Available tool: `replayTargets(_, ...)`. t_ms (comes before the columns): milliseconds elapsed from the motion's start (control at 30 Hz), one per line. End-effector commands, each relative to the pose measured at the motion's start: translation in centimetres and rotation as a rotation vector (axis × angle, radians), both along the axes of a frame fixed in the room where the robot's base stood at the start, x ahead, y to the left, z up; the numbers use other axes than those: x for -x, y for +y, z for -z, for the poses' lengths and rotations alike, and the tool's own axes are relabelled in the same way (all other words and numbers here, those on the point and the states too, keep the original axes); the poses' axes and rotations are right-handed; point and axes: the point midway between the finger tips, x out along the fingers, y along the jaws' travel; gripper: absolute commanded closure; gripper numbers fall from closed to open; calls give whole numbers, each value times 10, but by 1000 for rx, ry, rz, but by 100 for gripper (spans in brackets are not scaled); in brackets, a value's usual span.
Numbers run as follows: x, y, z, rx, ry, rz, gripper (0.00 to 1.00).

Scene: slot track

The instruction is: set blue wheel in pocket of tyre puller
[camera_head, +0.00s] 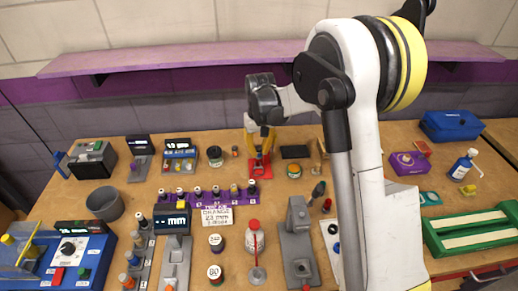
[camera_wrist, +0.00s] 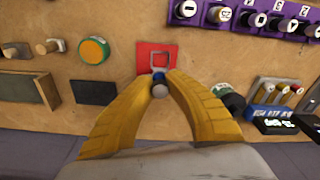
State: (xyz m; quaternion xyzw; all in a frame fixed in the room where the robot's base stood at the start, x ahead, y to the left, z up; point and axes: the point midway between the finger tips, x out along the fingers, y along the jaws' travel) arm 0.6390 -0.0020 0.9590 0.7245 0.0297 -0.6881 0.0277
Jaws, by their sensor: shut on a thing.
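My gripper (camera_wrist: 160,84) is shut on the blue wheel (camera_wrist: 158,75), of which a small blue part and a round grey end show between the yellow fingertips. A red plate with a pale metal frame, apparently the tyre puller (camera_wrist: 146,54), lies just beyond the fingertips in the wrist view. In the head view my gripper (camera_head: 262,148) points down over the red tyre puller (camera_head: 257,166). The fingers hide most of the wheel. I cannot tell whether the wheel touches the puller, and its pocket is not clearly seen.
A green-and-orange round tin (camera_wrist: 94,50) and a dark flat pad (camera_wrist: 94,92) lie beside the puller. A dark jar (camera_wrist: 230,98) stands on its other side. A purple rack (camera_head: 220,197) of several knobs is nearby. A purple shelf (camera_head: 180,59) runs along the wall.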

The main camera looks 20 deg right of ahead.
Motion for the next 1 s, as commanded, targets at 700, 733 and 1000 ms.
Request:
replayTargets(700,0,0,47,0,-2,5,100)
replayTargets(733,0,0,50,0,-2,5,100)
replayTargets(1000,1,0,71,0,-2,5,100)
